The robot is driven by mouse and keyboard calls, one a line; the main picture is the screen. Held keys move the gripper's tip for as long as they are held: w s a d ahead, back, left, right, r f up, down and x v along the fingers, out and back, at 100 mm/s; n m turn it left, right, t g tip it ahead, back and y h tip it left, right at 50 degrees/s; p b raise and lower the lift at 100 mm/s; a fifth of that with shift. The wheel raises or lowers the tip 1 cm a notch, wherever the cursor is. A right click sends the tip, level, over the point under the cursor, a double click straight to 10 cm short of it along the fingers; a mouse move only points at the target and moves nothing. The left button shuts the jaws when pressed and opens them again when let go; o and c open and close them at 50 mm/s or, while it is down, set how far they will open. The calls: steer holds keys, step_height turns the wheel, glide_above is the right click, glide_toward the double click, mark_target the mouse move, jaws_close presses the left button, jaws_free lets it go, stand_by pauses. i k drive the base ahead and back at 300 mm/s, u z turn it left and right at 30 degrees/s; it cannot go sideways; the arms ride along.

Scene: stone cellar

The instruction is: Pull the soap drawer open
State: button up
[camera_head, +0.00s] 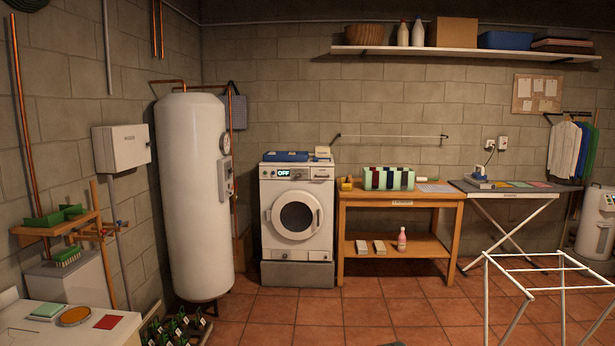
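The white washing machine (297,252) stands against the back wall, left of the wooden table. Its round door (297,216) looks shut. A display on its top panel (283,173) reads OFF. A small light panel at the top right corner of its front (321,173) looks like the soap drawer, and it appears flush with the front. It is too small to make out a handle. My gripper is not in view.
A blue tray (286,156) and a small box lie on the machine. A tall white boiler (194,195) stands left, a wooden table (401,200) right. A white drying rack (540,270) stands at the front right. The tiled floor before the machine looks clear.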

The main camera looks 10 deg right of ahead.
mark_target(317, 172)
steer(key=i, duration=4.1)
steer(key=z, duration=0.4)
steer(key=i, duration=1.6)
steer(key=z, duration=0.15)
